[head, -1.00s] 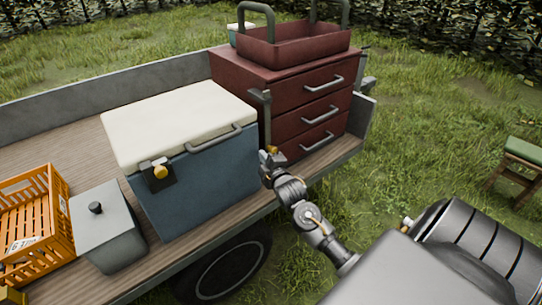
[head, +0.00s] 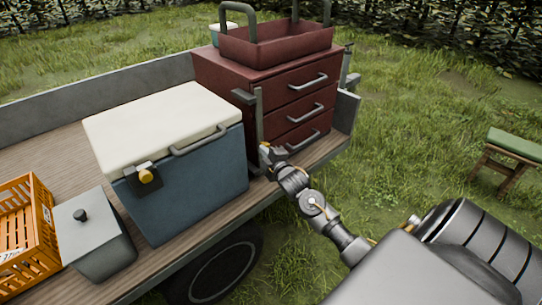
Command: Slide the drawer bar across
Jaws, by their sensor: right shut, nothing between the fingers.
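A dark red drawer chest (head: 220,82) with three drawers and grey handles stands on the trailer bed. The grey drawer bar (head: 258,112) stands upright along the left edge of the chest's drawer front. My right gripper (head: 267,152) is shut and empty at the lower end of the bar, by its small yellow part. I cannot tell whether it touches the bar. All three drawers look closed. My left gripper is out of the picture.
A blue cooler (head: 195,185) with a white lid stands close left of my right gripper. A grey lidded box (head: 90,240) and an orange crate (head: 45,230) stand farther left. A red tray (head: 285,45) sits on the chest. Grass lies open to the right, with a green-topped stool (head: 515,145).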

